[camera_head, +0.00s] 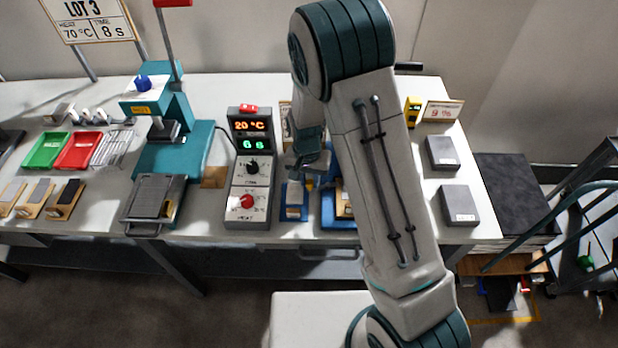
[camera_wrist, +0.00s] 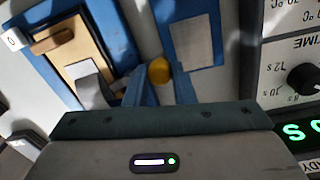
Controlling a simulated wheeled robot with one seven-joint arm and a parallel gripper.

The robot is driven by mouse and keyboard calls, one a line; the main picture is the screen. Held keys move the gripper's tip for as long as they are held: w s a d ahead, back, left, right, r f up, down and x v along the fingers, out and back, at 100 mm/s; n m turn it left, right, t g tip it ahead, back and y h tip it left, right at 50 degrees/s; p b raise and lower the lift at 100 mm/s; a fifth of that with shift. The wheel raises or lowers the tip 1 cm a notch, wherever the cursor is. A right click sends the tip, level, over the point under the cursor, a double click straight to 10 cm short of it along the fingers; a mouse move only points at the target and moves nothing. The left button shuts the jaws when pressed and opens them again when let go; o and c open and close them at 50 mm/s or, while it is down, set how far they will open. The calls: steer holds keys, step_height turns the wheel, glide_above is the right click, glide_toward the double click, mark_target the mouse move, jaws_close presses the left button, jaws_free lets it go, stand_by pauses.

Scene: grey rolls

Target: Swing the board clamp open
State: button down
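The board clamp shows in the wrist view as a grey metal piece (camera_wrist: 90,84) over a tan board in a blue fixture (camera_wrist: 70,20). A round yellow knob (camera_wrist: 159,71) sits to its right; I cannot tell how they join. The knob also shows in the head view (camera_head: 309,183), just below my gripper (camera_head: 309,165). In the wrist view the fingers of my gripper (camera_wrist: 160,88) stand on either side of the knob. I cannot tell whether they touch it. In the head view my arm hides part of the blue fixture (camera_head: 328,212).
A blue holder with a grey plate (camera_head: 294,200) stands left of the fixture. Further left is a control box (camera_head: 250,170) with dials, then a teal press (camera_head: 165,130). Two grey boxes (camera_head: 441,153) lie on the right. A yellow device (camera_head: 412,111) stands behind them.

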steer(key=shift+s, duration=0.1)
steer(key=n+b, duration=0.1)
steer(key=s+n+b, duration=0.1)
steer(key=shift+d+f+n+b, duration=0.15)
steer(key=shift+d+n+b, duration=0.05)
steer(key=shift+n+b, duration=0.2)
steer(key=n+b, duration=0.1)
steer(key=s+d+n, duration=0.1)
steer(key=n, duration=0.1)
steer(key=n+b, duration=0.1)
steer(key=shift+s+d+n+b, duration=0.2)
steer(key=shift+s+n+b, duration=0.1)
steer(key=d+n, duration=0.1)
steer(key=n, duration=0.1)
steer(key=s+n+b, duration=0.1)
steer(key=n, duration=0.1)
steer(key=shift+d+t, duration=0.3)
steer(key=shift+d, duration=0.1)
steer(key=shift+s+d+r+n, duration=0.1)
steer(key=shift+d+n, duration=0.25)
steer(key=shift+n, duration=0.55)
steer(key=shift+s+d+r+n, duration=0.1)
steer(key=shift+d+n, duration=0.25)
steer(key=shift+n, duration=0.55)
steer(key=shift+w, duration=0.1)
steer(key=c, duration=1.2)
jaws_free()
steer(key=shift+r, duration=0.1)
